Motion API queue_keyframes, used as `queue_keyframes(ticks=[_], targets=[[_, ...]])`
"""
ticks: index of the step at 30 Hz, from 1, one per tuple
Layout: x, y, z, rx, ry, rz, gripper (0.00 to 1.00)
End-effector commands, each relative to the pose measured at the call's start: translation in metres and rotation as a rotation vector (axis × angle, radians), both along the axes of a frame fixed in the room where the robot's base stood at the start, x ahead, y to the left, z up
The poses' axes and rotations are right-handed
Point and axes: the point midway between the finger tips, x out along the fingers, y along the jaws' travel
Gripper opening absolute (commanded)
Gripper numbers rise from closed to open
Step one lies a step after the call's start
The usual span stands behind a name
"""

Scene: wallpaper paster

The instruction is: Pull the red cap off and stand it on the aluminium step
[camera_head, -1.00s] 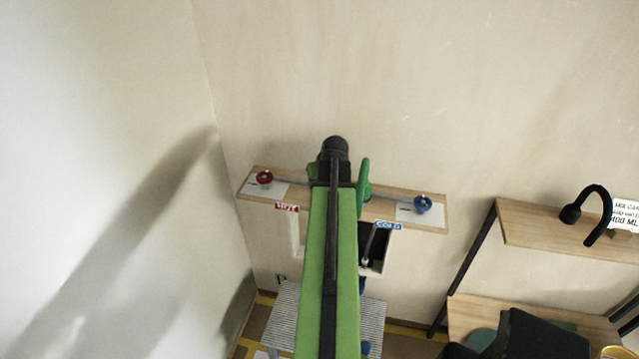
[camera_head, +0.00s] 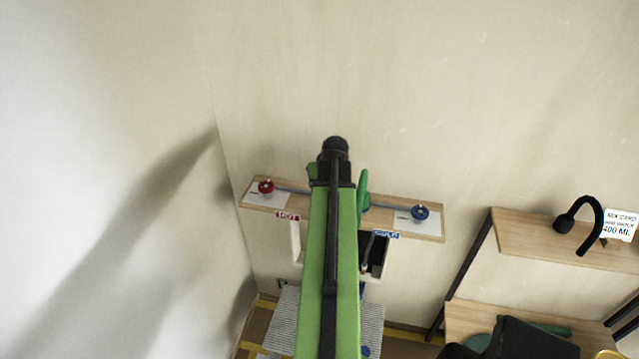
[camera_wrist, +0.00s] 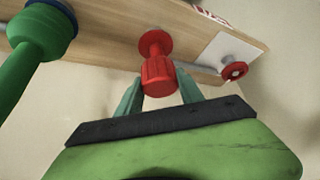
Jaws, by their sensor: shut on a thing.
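The red cap (camera_wrist: 158,74) has a ribbed body and a wider round flange at the wooden board's face in the wrist view. My gripper (camera_wrist: 160,85) is shut on its ribbed body, one green finger on each side. I cannot tell whether the cap is still seated. In the head view my own arm hides the cap and fingers. The aluminium step (camera_head: 283,318) is a ribbed grey platform below the board, partly covered by my arm.
The wooden board (camera_head: 330,204) on the wall carries a red valve knob (camera_head: 266,187), a blue valve knob (camera_head: 420,213) and a green handle (camera_head: 363,190), close left in the wrist view (camera_wrist: 35,40).

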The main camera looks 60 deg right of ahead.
Motion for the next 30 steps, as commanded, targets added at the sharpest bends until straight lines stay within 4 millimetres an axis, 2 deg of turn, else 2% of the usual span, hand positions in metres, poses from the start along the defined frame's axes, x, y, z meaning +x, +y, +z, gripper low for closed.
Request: queue_keyframes(ticks=[10, 22, 30], targets=[[0.0, 0.0, 0.004, 0.0, 0.0, 0.0, 0.0], [0.0, 0.0, 0.041, 0.0, 0.0, 0.0, 0.0], [0.0, 0.0, 0.04, 0.0, 0.0, 0.0, 0.0]])
